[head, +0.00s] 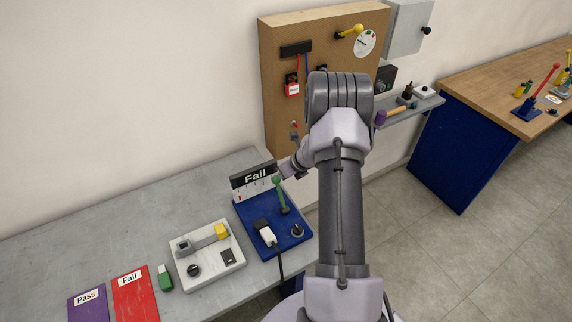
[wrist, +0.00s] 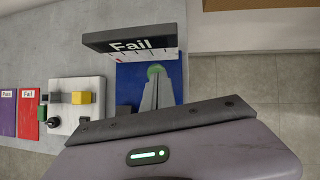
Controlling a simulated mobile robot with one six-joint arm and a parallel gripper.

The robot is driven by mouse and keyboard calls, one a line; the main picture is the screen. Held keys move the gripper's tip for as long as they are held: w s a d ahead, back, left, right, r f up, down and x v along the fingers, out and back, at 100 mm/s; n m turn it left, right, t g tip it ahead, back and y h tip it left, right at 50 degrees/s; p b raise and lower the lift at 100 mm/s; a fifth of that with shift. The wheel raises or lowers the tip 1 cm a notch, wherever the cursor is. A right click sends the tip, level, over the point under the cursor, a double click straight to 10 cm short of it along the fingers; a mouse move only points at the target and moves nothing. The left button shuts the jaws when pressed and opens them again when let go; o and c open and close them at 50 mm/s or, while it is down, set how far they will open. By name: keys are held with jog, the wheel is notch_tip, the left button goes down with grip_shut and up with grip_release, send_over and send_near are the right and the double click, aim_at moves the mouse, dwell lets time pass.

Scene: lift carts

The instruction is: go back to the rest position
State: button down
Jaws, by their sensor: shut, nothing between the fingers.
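My gripper (head: 286,171) is mostly hidden behind my own arm in the head view. Its tip shows at the right end of the black "Fail" display (head: 256,175), near the green-knobbed lever (head: 281,193) on the blue test base (head: 259,240). In the wrist view my gripper's fingers (wrist: 157,84) are together and empty. They point toward the green knob (wrist: 155,71) and cover the lever's lower part. I cannot tell if they touch it. The "Fail" display (wrist: 130,42) stands above the knob in that view.
On the grey bench (head: 130,215) lie a white box with a yellow block (head: 207,262), a green item (head: 165,278), a red "Fail" card (head: 135,295) and a purple "Pass" card (head: 88,304). A brown pegboard (head: 276,90) and grey shelf (head: 425,105) are behind my arm. Floor is open at right.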

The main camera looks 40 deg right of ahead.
notch_tip(320, 180, up, 12)
jog(key=s+d+f+p, duration=0.1)
jog(key=s+p, duration=0.1)
jog(key=s, duration=0.1)
jog(key=a+r+n+y+b, duration=0.2)
jog(key=a+r+n+b, duration=0.1)
jog(key=a+n+b, duration=1.5)
jog(key=s+a+f+n+b, duration=0.2)
jog(key=s+a+n+b, duration=0.15)
jog(key=s+a, duration=0.4)
jog(key=s+a+f+n+b, duration=0.2)
jog(key=s+a+b, duration=0.2)
jog(key=a, duration=0.6)
jog(key=s+a+f+n+b, duration=0.1)
jog(key=s+f+n+b, duration=0.2)
jog(key=s, duration=0.3)
jog(key=s+a+f+n+b, duration=0.2)
jog(key=s+f+n+b, duration=0.1)
jog(key=s+n, duration=0.2)
jog(key=shift+s+a+f+n+g+b, duration=0.2)
jog(key=shift+s+f+n+g+b, duration=0.05)
jog(key=shift+s+n+g+b, duration=0.15)
